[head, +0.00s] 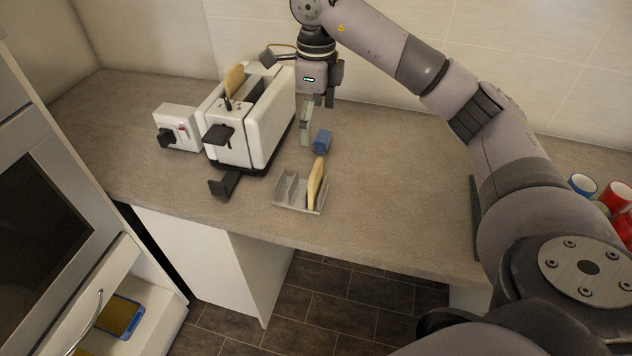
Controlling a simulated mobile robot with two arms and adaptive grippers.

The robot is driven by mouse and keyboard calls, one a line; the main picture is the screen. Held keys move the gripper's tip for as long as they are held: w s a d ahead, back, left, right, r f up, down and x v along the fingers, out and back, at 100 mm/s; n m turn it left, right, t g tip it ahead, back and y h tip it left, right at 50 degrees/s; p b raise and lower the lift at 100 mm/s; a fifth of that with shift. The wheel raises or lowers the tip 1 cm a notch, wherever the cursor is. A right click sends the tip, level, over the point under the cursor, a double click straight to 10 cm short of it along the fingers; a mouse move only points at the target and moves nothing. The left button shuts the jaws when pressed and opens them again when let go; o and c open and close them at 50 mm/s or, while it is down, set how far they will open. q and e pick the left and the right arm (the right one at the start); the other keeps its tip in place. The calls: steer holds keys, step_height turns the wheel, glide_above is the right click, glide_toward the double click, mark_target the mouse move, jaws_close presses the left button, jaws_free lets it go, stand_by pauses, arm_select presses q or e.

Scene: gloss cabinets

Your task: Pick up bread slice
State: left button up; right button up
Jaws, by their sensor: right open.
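One bread slice (316,183) stands upright in a small grey rack (290,205) near the counter's front edge. Another bread slice (234,80) sticks up out of a slot of the white toaster (258,133), which stands left of the rack. My right gripper (324,100) is open and hangs just right of the toaster's back end, above the counter. It is behind the rack and apart from both slices. Nothing shows between its fingers. My left gripper is not in view.
A white box-like device (176,128) stands left of the toaster. A blue block (322,141) and a pale green piece (306,122) lie right of it. Blue and red cups (582,185) stand far right. The counter (395,190) is clear right of the rack.

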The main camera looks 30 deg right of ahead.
mark_target(316, 168)
steer(key=f+p, duration=0.1)
steer(key=f, duration=0.4)
steer(key=f+p, duration=0.1)
steer(key=f, duration=0.5)
steer(key=shift+s+d+f, duration=0.1)
steer(key=shift+d+f, duration=0.1)
steer(key=shift+f, duration=0.1)
step_height(316, 168, down, 5)
steer(key=p, duration=0.3)
steer(key=shift+a+r, duration=0.1)
steer(key=shift+r, duration=0.1)
steer(key=shift+f, duration=0.5)
steer(key=c, duration=0.9)
